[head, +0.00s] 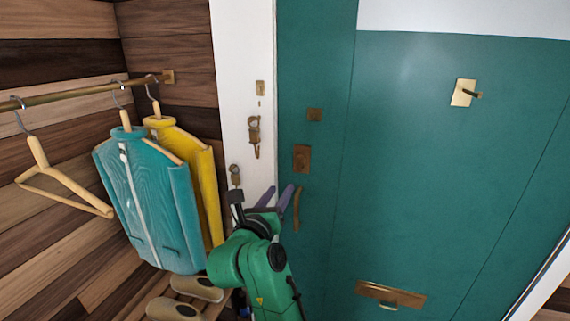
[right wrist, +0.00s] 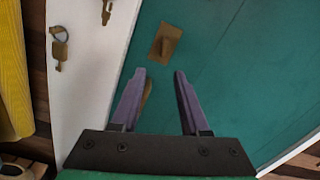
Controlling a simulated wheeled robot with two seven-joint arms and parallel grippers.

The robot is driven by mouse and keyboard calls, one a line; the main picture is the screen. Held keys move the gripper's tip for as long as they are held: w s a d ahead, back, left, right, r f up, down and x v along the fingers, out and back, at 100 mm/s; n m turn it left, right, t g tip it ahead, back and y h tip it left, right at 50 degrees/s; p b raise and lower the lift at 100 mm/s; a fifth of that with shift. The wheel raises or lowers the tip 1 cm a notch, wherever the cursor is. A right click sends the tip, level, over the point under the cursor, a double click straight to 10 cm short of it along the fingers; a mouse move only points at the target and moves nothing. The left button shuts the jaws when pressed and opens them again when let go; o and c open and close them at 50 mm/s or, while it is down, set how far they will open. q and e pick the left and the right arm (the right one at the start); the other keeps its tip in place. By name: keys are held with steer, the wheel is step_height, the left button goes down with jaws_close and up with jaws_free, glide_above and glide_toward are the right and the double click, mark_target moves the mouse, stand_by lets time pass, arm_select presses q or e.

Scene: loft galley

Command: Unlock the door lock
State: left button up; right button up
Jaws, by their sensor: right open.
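The teal door (head: 430,180) fills the right of the head view. Its lock, a brass plate (head: 302,158) with a small raised turn piece, sits near the door's left edge. The lock also shows in the right wrist view (right wrist: 165,42), just beyond the fingertips. A curved brass handle (head: 297,208) is below the lock and partly hidden by a finger in the wrist view. My right gripper (head: 280,191) is open and empty, below and slightly left of the lock, with its purple fingers (right wrist: 158,75) pointing toward the door. My left gripper is not in view.
Keys (head: 254,133) hang on the white frame left of the door, with another set (head: 235,174) lower. Teal (head: 150,200) and yellow (head: 205,180) jackets hang on a rail (head: 80,92).

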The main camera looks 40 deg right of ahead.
steer(key=p, duration=0.2)
glide_toward(299, 164)
steer(key=shift+m, duration=0.3)
steer(key=p+x, duration=0.2)
steer(key=x, duration=0.7)
steer(key=shift+w+d, duration=0.1)
steer(key=shift+d, duration=0.05)
jaws_close()
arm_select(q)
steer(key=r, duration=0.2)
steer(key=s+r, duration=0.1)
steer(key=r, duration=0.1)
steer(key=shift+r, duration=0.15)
